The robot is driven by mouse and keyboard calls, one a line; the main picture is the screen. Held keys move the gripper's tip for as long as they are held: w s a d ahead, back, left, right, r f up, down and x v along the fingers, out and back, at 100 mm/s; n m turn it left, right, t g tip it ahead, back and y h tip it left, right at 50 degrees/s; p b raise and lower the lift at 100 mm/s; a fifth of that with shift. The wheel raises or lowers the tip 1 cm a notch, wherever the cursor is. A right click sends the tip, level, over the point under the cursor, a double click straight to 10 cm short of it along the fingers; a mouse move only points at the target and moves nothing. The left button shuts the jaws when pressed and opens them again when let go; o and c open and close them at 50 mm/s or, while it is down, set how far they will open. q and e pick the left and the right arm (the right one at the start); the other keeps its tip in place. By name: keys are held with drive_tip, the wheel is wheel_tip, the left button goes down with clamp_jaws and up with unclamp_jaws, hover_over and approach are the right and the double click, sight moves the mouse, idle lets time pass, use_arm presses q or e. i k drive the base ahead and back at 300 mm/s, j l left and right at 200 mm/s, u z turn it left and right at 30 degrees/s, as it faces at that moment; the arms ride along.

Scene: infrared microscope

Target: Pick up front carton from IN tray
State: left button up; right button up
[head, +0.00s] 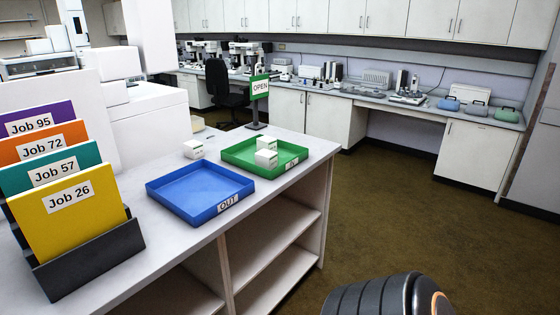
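The green IN tray (234,161) sits on the light counter, with its label on the near right side. Two small white cartons stand in it, one in front of the other. The front carton (265,159) is nearer to the tray's near wall. The rear carton (267,143) is just behind it and partly covered by it; I cannot tell whether they touch. Neither of my grippers is in view. Only a dark rounded link of my arm shows at the bottom right.
The blue OUT tray (190,188) is empty, left of the green tray. A black rack (90,262) of colored job folders stands at the left. An OPEN sign (259,89) stands behind the green tray.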

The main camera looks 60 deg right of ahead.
sight(266, 159)
drive_tip(key=z, duration=2)
drive_tip(key=u, duration=0.45)
drive_tip(key=i+l+u, duration=0.15)
drive_tip(key=l+u, duration=0.15)
drive_tip(key=u, duration=0.2)
drive_tip(key=i+l+u, duration=0.1)
drive_tip(key=l+u, duration=0.25)
drive_tip(key=u, duration=0.15)
drive_tip(key=l+u, duration=0.45)
drive_tip(key=l, duration=0.4)
drive_tip(key=l+u, duration=0.1)
drive_tip(key=l, duration=0.85)
